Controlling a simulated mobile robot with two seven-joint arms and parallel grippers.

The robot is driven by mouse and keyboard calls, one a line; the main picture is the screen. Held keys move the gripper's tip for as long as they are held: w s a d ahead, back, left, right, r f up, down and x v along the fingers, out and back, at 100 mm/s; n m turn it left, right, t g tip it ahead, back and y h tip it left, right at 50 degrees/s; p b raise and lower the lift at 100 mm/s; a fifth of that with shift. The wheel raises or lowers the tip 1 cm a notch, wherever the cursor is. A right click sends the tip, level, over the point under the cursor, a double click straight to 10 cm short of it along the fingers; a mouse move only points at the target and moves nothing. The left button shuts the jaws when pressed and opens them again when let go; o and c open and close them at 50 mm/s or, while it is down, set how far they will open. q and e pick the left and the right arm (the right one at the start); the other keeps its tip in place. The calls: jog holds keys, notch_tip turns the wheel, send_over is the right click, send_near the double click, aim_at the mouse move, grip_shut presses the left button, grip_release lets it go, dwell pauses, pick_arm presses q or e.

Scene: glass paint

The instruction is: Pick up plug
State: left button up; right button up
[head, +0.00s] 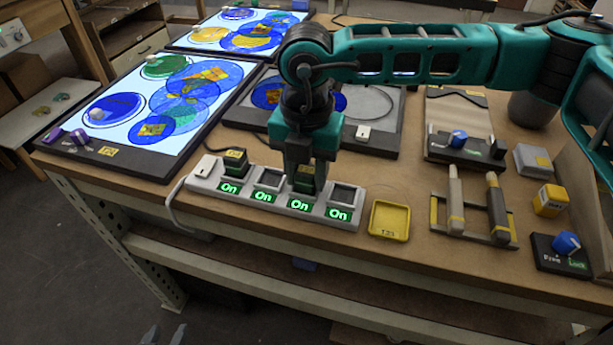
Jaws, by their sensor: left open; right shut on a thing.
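A grey power strip (255,199) lies near the table's front edge, with several sockets and green "On" labels. I cannot tell whether that plug is fully seated or slightly lifted. My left gripper (164,336) shows only as two fingertips at the bottom edge, open and empty, below and in front of the table.
Lit light panels (188,70) with coloured discs lie at the left. A dark, unlit panel (378,110) lies behind my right gripper. A yellow tray (389,220), a tool holder (475,222) and a blue-knobbed switch (566,243) stand to the right. A cable loops off the strip's left end.

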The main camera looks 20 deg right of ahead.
jog(key=shift+c, duration=0.5)
jog(key=shift+r, duration=0.1)
jog(key=shift+r, duration=0.6)
notch_tip(320, 180, up, 19)
jog(key=p, duration=0.1)
notch_tip(320, 180, up, 5)
jog(key=p, duration=0.3)
send_over(306, 169)
jog(key=shift+f, duration=0.15)
jog(key=shift+f, duration=0.1)
